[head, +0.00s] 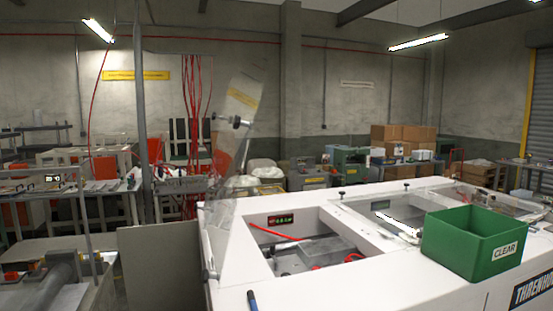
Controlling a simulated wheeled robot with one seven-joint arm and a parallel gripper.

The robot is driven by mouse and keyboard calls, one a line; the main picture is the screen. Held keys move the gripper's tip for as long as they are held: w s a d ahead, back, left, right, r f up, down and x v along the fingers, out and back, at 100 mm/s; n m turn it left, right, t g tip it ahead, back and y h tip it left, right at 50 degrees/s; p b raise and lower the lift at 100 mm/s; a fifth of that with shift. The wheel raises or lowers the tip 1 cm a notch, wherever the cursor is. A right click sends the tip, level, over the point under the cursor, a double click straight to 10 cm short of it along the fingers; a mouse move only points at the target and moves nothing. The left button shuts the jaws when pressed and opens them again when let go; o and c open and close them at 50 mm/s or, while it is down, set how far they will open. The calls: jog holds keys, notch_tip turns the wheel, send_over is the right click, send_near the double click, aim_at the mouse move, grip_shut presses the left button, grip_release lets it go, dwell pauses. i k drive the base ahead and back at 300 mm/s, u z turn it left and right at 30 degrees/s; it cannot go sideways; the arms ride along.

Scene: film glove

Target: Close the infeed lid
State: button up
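The infeed lid (232,150) is a clear panel that stands raised and tilted at the left end of the white machine (232,265). It carries a dark and silver knob (233,121) and a yellow label near its top. Its lower edge meets the left side of the machine, by a grey hinge-like part (211,262). The opening (300,245) beside it is uncovered and shows a red tube, a small lit display and grey parts inside. My gripper is not in view.
A green bin (462,252) marked CLEAR sits on the machine's top at the right, near other clear lids (400,217) that lie flat. A blue pen-like object (252,300) lies on the front left rim. A grey post (139,110) stands at the left.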

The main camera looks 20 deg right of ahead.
aim_at(217, 206)
jog(key=u, duration=4.15)
jog(key=k, duration=1.35)
jog(key=z, duration=1)
